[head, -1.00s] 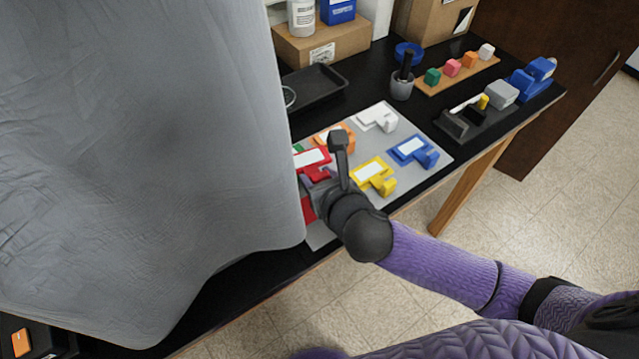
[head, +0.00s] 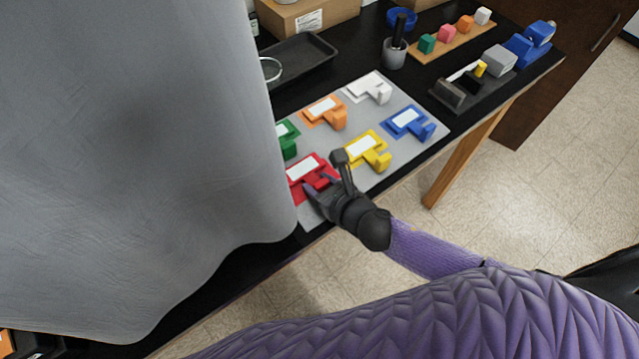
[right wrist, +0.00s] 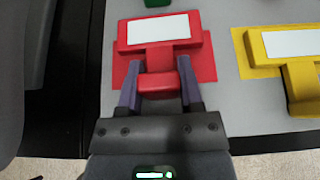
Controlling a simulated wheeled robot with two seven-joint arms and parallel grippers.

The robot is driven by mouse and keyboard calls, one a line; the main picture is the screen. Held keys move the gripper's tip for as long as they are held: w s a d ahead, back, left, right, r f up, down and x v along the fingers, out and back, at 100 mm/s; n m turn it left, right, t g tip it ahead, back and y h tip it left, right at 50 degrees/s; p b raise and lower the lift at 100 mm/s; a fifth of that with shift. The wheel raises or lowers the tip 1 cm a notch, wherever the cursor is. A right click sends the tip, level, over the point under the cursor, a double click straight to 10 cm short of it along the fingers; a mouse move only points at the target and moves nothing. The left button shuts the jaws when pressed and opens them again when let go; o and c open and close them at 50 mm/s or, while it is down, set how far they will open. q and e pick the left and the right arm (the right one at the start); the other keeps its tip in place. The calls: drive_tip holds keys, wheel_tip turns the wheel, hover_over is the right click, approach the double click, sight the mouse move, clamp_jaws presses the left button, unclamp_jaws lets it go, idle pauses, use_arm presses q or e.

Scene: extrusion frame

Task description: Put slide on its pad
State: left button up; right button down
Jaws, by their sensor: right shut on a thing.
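The red slide (head: 304,171) is a block with a white label on top and a stubby handle. It is over the red pad (right wrist: 205,72) on the grey mat, and the pad's edges show at both sides of the handle in the right wrist view. I cannot tell whether the slide touches the pad. My right gripper (head: 321,190) is shut on the slide's handle (right wrist: 158,83), one finger on each side. My left gripper is not in view.
Green (head: 287,140), orange (head: 330,113), white (head: 370,87), blue (head: 412,123) and yellow (head: 366,150) slides stand on the grey mat (head: 400,158). A grey cloth (head: 140,150) hides the left side. A black tray (head: 300,60) and a cup (head: 395,54) stand behind.

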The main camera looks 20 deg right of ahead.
drive_tip(key=shift+f, duration=0.15)
drive_tip(key=shift+c, duration=1.5)
unclamp_jaws()
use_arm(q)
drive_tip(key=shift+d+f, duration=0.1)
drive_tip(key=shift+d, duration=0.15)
use_arm(e)
drive_tip(key=shift+o, duration=0.2)
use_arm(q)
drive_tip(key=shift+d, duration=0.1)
